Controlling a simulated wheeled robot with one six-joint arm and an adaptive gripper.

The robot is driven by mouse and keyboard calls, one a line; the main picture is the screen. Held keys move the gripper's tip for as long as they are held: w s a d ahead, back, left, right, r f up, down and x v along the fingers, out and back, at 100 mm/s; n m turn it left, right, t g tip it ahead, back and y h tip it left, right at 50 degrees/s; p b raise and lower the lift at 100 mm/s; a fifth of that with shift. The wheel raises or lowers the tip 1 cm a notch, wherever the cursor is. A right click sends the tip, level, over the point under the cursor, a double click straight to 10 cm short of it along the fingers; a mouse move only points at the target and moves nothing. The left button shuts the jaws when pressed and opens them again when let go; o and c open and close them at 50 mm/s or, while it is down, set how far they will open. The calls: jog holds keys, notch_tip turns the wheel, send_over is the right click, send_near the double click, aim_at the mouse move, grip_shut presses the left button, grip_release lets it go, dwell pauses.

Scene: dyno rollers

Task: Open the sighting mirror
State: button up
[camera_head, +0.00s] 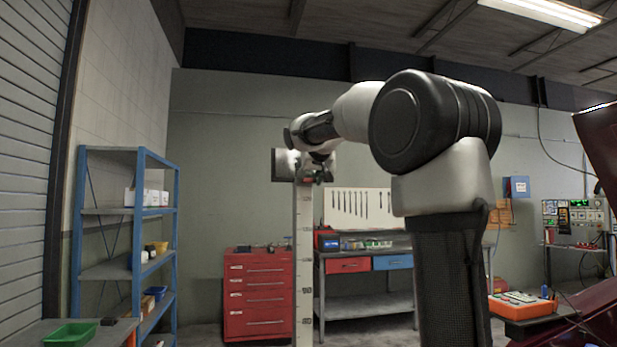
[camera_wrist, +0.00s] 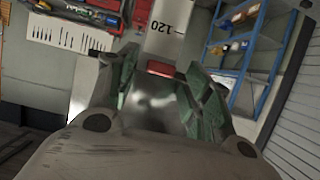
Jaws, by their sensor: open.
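The sighting mirror (camera_head: 285,164) is a dark, partly shiny housing at the top of a tall white post (camera_head: 304,255) with a printed scale. My gripper (camera_head: 319,172) is at the post top, close to the housing and partly overlapping it. In the wrist view, the open gripper (camera_wrist: 163,78) has one finger on each side of a glossy grey surface (camera_wrist: 155,105), which seems to be part of the mirror. A red piece (camera_wrist: 160,68) and the post with its "120" mark lie just beyond. I cannot tell whether the fingers touch the mirror.
A red drawer cabinet (camera_head: 258,300) and a workbench (camera_head: 368,254) stand behind the post. A blue shelf rack (camera_head: 133,212) is on the left. A dark red car panel (camera_head: 598,305) and an orange case (camera_head: 522,304) are on the right.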

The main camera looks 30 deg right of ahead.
jog(key=shift+c, duration=0.2)
grip_shut()
